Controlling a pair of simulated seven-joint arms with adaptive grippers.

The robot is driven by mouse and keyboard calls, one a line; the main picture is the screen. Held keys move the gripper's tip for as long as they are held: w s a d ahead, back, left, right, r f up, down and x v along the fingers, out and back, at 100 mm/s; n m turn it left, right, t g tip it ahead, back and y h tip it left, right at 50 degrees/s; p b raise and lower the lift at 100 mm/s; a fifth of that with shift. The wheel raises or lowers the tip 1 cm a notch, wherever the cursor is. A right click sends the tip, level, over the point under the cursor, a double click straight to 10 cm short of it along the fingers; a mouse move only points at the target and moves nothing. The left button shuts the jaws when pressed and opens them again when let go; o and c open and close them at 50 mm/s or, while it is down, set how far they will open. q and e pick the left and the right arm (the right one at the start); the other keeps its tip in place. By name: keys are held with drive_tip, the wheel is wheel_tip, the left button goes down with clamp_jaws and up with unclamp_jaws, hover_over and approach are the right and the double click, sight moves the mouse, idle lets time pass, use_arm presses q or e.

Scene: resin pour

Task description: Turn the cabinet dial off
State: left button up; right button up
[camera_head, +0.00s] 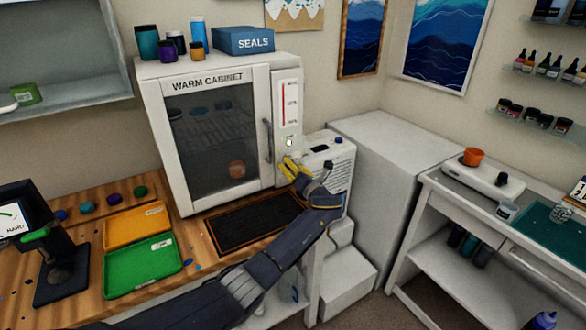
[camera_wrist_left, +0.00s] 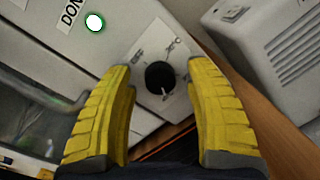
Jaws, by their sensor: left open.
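The white warm cabinet (camera_head: 218,130) stands on the wooden bench, with a dark glass door and a control strip on its right. Its black dial (camera_wrist_left: 160,77) sits on a white plate in the left wrist view, with a light pointer mark and small lettering that I cannot read fully. A lit green-rimmed lamp (camera_wrist_left: 95,22) is next to a partly visible "DON" label. My left gripper (camera_head: 290,168) is at the lower right of the cabinet front. Its yellow fingers (camera_wrist_left: 165,115) are open on either side of the dial, apart from it. The dial is hidden in the head view.
A black mat (camera_head: 250,222) lies before the cabinet. A white machine (camera_head: 328,150) stands close to its right. Orange (camera_head: 136,224) and green (camera_head: 145,262) trays are on the bench at left. An orange cup (camera_head: 237,168) shows behind the cabinet glass.

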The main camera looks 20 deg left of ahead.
use_arm(q)
clamp_jaws()
idle(0.5)
